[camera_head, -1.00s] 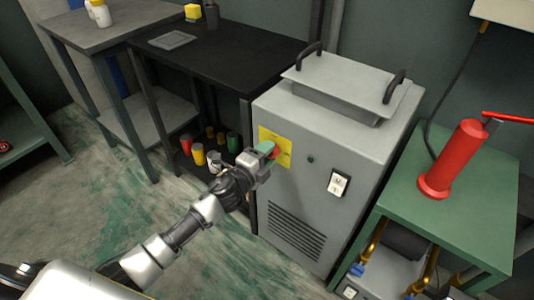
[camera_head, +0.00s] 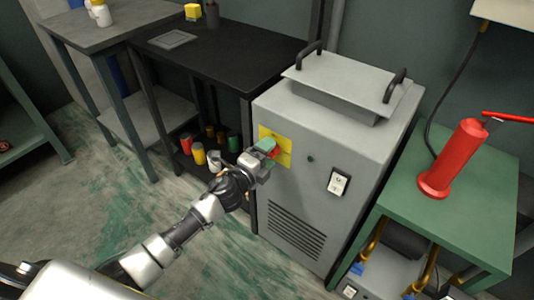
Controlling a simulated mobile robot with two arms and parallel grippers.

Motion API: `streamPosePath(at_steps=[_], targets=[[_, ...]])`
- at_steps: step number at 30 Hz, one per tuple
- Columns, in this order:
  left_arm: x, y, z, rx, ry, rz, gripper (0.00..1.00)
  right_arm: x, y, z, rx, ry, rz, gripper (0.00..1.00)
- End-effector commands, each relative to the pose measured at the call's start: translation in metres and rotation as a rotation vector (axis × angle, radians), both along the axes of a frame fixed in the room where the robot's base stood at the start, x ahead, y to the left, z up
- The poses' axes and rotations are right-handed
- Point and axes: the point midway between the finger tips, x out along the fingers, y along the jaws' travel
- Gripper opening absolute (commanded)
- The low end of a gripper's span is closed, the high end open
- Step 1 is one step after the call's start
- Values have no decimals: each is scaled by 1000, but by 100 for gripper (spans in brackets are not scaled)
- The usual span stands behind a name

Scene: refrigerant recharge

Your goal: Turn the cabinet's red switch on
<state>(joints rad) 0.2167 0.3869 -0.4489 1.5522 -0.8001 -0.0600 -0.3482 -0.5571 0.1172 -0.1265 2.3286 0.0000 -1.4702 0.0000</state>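The grey cabinet (camera_head: 300,215) stands in the middle with a yellow plate (camera_head: 284,159) on its front. A small part of the red switch (camera_head: 274,153) shows on this plate, mostly hidden behind the green-tipped end of my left gripper. My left gripper (camera_head: 265,149) is at the switch, its fingers pointing at the plate. Whether the fingers are closed, or touch the switch, I cannot tell. A small round indicator (camera_head: 310,159) right of the plate looks dark. My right gripper is not in view.
A white rocker panel (camera_head: 339,183) sits on the cabinet front, right of the indicator. A black table (camera_head: 230,57) stands to the left, with several cans below. A green table (camera_head: 465,215) at the right holds a red cylinder (camera_head: 452,160). Floor at the left is open.

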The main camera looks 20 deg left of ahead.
Motion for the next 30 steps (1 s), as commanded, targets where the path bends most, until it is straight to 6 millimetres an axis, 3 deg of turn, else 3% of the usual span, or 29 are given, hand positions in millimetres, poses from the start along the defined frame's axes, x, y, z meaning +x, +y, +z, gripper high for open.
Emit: streamPosePath(at_steps=[11,24,30], targets=[[-8,4,1,-2,0,1,70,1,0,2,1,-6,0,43],[-81,30,0,-1,1,1,70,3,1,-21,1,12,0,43],[-98,36,0,-1,-1,0,70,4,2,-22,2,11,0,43]])
